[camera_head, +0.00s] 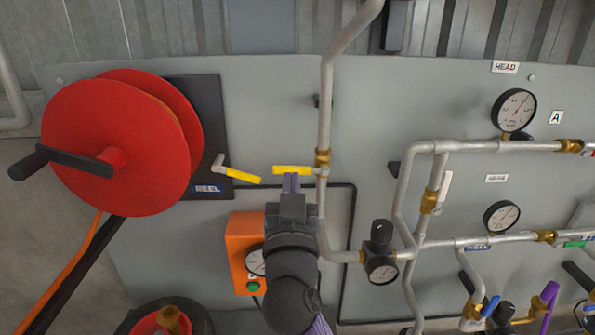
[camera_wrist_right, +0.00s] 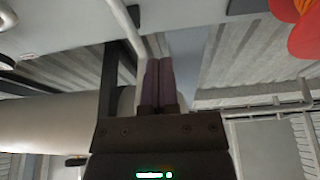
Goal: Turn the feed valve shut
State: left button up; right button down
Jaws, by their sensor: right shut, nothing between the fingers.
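A yellow lever (camera_head: 293,170) points left from a brass valve (camera_head: 322,158) on the vertical pipe, lying about level. No label names this valve as the feed valve. A second yellow lever (camera_head: 243,176) sits to its left on a short grey pipe, tilted down to the right. My right gripper (camera_head: 291,183) is shut and empty, its purple fingertips just below the first lever's middle; whether they touch cannot be told. In the right wrist view the closed fingers (camera_wrist_right: 158,85) point up, with no lever visible between them. My left gripper is not in view.
A red hose reel (camera_head: 120,145) stands at the left, above an orange box (camera_head: 242,240) with a gauge. Pipes with a head gauge (camera_head: 514,110) and a lower gauge (camera_head: 501,217) fill the right. A black regulator (camera_head: 381,255) stands right of my wrist. Bare panel lies above the levers.

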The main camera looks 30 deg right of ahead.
aim_at(291, 167)
jog(key=p+x, duration=0.2)
jog(key=x, duration=0.7)
jog(key=f, duration=0.2)
jog(key=f+b, duration=0.1)
jog(key=f, duration=0.1)
jog(key=shift+s+a, duration=0.2)
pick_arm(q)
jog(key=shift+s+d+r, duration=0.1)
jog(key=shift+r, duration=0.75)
pick_arm(e)
jog(key=shift+r, duration=0.1)
